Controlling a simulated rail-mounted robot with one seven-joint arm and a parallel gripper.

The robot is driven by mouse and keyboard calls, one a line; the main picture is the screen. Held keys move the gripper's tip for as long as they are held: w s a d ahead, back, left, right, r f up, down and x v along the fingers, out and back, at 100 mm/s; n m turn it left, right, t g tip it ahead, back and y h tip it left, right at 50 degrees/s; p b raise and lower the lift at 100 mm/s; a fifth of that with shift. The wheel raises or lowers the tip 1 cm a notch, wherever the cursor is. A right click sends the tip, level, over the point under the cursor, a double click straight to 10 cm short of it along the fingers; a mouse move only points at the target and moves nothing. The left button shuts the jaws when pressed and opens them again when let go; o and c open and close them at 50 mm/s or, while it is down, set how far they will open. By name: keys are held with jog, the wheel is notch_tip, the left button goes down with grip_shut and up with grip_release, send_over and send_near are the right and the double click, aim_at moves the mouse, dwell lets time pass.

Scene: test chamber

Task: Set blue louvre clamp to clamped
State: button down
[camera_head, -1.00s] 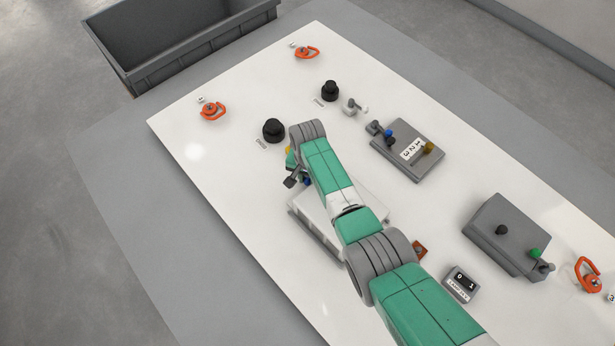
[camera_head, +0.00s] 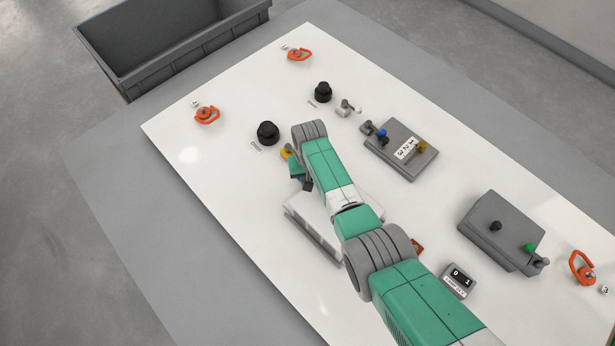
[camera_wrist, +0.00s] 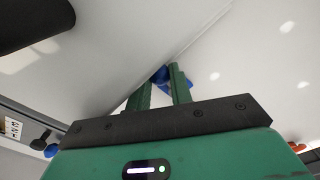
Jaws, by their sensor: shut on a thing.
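The blue clamp lever (camera_wrist: 161,75) shows between the two green fingers of my gripper (camera_wrist: 160,85) in the wrist view. The fingers are shut on it, and they hide part of it. A second blue part (camera_wrist: 189,86) shows just right of the fingers. In the head view my gripper (camera_head: 298,178) is at the upper-left end of the pale louvre box (camera_head: 312,232). My arm covers much of that box, and the clamp cannot be made out there. I cannot tell the clamp's setting.
Two black knobs (camera_head: 268,132) (camera_head: 323,92) stand beyond my gripper. Another grey box (camera_head: 502,232) and a small counter (camera_head: 457,281) lie right of my arm. Orange handles (camera_head: 207,115) stand near the edges.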

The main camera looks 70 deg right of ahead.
dwell(0.3)
jog(key=c, duration=1.5)
grip_release()
jog(key=shift+c, duration=0.2)
notch_tip(320, 180, up, 8)
jog(key=p, duration=0.4)
jog(key=shift+f, duration=0.1)
